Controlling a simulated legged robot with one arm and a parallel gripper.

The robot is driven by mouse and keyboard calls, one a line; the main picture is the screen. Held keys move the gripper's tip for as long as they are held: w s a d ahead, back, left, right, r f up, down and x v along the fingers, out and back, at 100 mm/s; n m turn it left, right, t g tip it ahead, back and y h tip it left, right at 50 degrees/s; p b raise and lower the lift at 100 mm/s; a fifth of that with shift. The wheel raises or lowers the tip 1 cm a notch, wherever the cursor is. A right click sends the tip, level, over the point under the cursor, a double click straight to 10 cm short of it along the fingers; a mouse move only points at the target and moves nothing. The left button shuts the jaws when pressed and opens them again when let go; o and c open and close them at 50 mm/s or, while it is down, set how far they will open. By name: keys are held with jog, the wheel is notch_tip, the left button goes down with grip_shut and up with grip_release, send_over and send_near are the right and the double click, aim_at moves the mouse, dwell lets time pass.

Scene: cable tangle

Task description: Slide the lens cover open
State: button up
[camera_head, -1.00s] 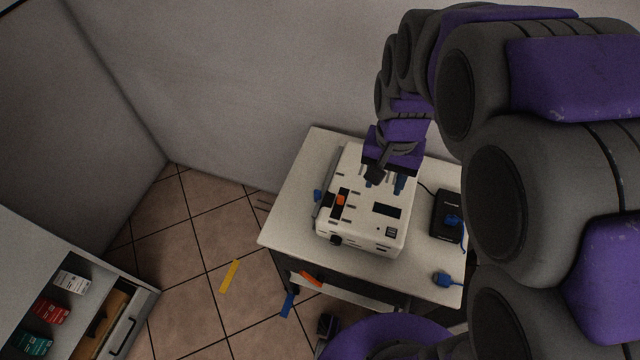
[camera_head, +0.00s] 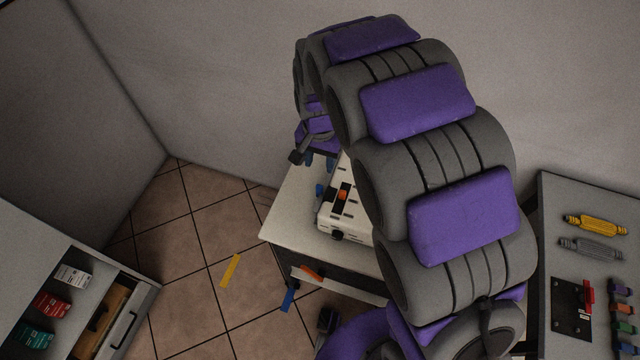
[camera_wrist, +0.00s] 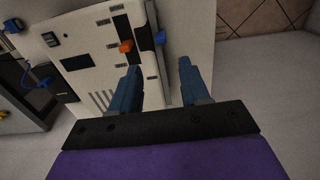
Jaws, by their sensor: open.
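The white boxy device (camera_head: 331,213) stands on the white table; my arm hides its right part in the head view. It also shows in the wrist view (camera_wrist: 88,60), with an orange slider (camera_wrist: 126,46) in a black slot on top. A grey strip (camera_wrist: 154,20) runs along its edge and carries a small blue tab (camera_wrist: 160,37). I cannot tell for certain that this strip is the lens cover. The blue tab also shows in the head view (camera_head: 319,189). My gripper (camera_wrist: 160,72) is open and empty; its fingers appear on either side of the strip's line, apart from the tab.
The table (camera_head: 287,215) has bare surface left of the device. A wall stands close behind. A bench (camera_head: 560,200) with yellow and grey connectors is at right, a shelf unit (camera_head: 140,290) at lower left. A blue cable (camera_wrist: 40,80) lies beside the device in the wrist view.

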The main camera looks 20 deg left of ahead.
aim_at(319, 186)
notch_tip(319, 186, down, 11)
jog(key=shift+r+b, duration=0.1)
jog(key=shift+b, duration=0.8)
jog(key=shift+a+f, duration=0.1)
jog(key=shift+f, duration=0.15)
grip_shut()
